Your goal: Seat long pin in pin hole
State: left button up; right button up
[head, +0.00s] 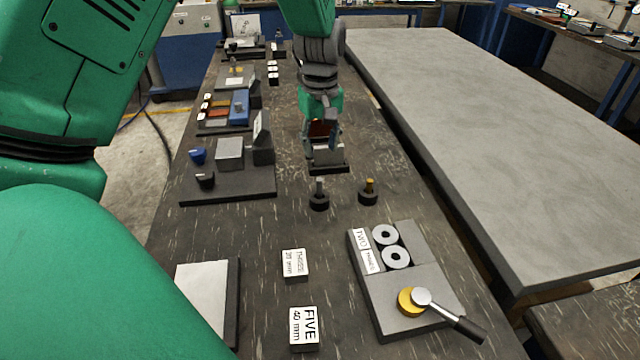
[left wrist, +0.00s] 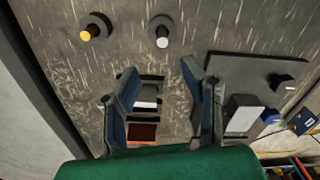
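Two pins stand upright in round black holders on the dark bench. One is grey (head: 319,188) and one is yellow-topped (head: 368,186); I cannot tell which is the long one. In the left wrist view the grey pin (left wrist: 162,40) and the yellow one (left wrist: 87,34) are at the top. My left gripper (head: 324,140) is beyond the pins, above a small grey block (head: 329,156) on a dark base. In the left wrist view its fingers (left wrist: 160,95) are apart, with the block between or below them. No pin is between them. I cannot make out a pin hole. My right gripper is not visible.
A dark base plate (head: 230,189) with a grey block and blue and black knobs lies left of the gripper. A grey plate (head: 391,325) with rings and a lever is at lower right. Labelled blocks, THREE (head: 295,265) and FIVE (head: 304,328), lie nearer.

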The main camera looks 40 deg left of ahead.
aim_at(320, 178)
pick_arm(q)
notch_tip(320, 178, down, 6)
jog(key=shift+r, duration=0.1)
jog(key=shift+f+b, duration=0.3)
jog(key=shift+f, duration=0.05)
jog(key=f, duration=0.4)
jog(key=shift+s+f, duration=0.2)
jog(key=shift+f, duration=0.2)
grip_shut()
